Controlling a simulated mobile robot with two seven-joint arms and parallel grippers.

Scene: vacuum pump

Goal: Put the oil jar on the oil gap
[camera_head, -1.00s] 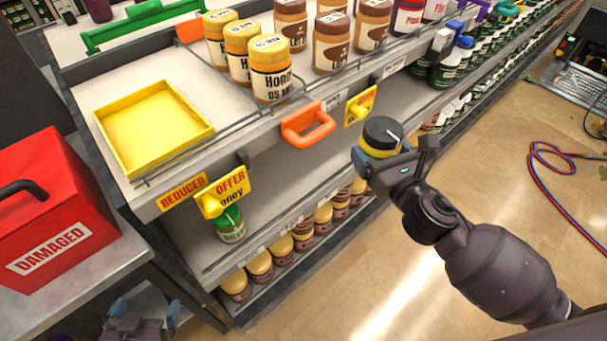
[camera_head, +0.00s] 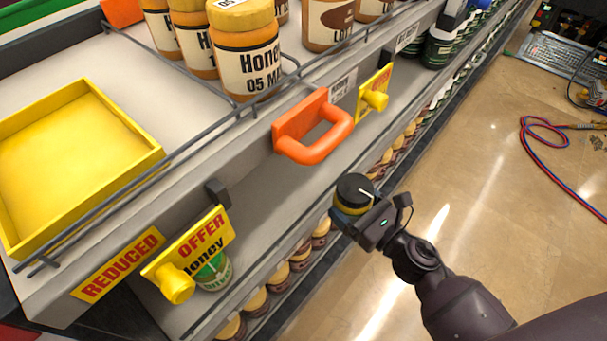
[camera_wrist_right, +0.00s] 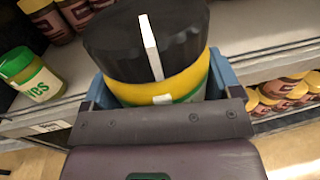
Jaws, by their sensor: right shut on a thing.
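My right gripper (camera_head: 352,207) is shut on a jar (camera_head: 354,190) with a black lid, a white stripe on the lid and a yellow band. I take it to be the oil jar. In the right wrist view the jar (camera_wrist_right: 150,45) sits between the blue fingers of the gripper (camera_wrist_right: 160,88), with its lower part hidden. The gripper holds it in front of the shelf unit, below the orange handle. The middle shelf (camera_head: 285,195) has a long bare stretch behind it. I cannot tell which spot is the oil gap.
A green-labelled jar (camera_head: 214,272) stands on the middle shelf, partly behind a yellow offer sign (camera_head: 200,245). The orange handle (camera_head: 318,128) and a yellow knob (camera_head: 375,100) stick out from the shelf front. Honey jars (camera_head: 243,55) and a yellow tray (camera_head: 75,160) are on top.

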